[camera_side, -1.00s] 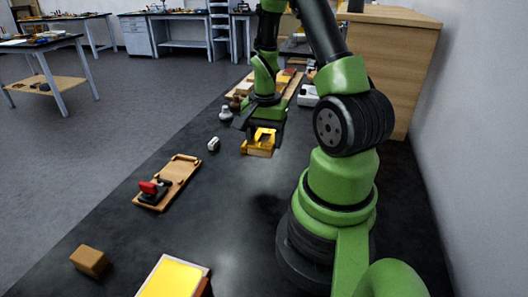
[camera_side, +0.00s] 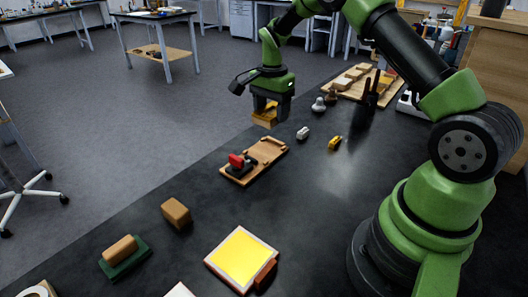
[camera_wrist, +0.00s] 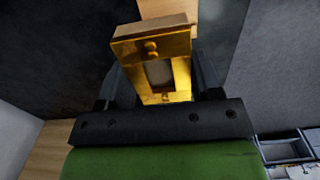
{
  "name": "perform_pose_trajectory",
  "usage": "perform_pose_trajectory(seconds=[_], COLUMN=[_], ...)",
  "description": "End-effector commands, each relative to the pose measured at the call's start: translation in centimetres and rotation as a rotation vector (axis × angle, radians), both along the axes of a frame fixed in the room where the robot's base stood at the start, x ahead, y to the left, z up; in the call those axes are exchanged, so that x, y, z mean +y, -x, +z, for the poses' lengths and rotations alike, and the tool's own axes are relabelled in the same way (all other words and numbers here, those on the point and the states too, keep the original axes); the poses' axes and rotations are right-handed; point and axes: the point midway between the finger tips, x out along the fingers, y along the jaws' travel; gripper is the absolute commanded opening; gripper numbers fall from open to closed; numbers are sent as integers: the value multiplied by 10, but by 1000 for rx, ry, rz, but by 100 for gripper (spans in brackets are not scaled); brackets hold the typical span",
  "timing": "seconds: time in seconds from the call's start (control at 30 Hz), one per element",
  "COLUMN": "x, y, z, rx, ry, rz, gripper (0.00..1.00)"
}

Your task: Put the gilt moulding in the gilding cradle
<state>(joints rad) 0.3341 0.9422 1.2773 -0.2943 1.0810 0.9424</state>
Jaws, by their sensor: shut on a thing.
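The gilt moulding (camera_side: 264,117) is a small gold piece with a tan part. It hangs below my gripper (camera_side: 269,103), which is shut on it near the bench's far left edge. In the wrist view the moulding (camera_wrist: 152,62) shows between the fingers as a gold frame-like shape with an opening. The gilding cradle (camera_side: 266,151) is a wooden board with raised ends and a red-handled clamp (camera_side: 239,163), on the bench nearer the camera than the moulding. The moulding is apart from the cradle.
A white piece (camera_side: 302,133) and a small yellow item (camera_side: 335,142) lie right of the cradle. A brown block (camera_side: 176,212), a green-based block (camera_side: 125,264) and a gold-leaf pad (camera_side: 240,258) stand nearer. A wooden tray (camera_side: 341,91) holds pieces at the back. Bench before my base is clear.

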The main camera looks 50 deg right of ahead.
Motion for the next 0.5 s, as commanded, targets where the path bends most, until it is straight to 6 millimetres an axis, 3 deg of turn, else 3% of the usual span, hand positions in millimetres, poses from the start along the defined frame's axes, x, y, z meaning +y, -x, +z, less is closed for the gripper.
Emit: perform_pose_trajectory(seconds=[0.17, 0.4, 0.5], x=[13, 14, 13], y=[-13, -13, -14], z=[-5, -49, -59], rx=[1, 0, -2], ry=[-2, -3, -2], rz=[-2, -5, -3], gripper=[31, 31, 31])
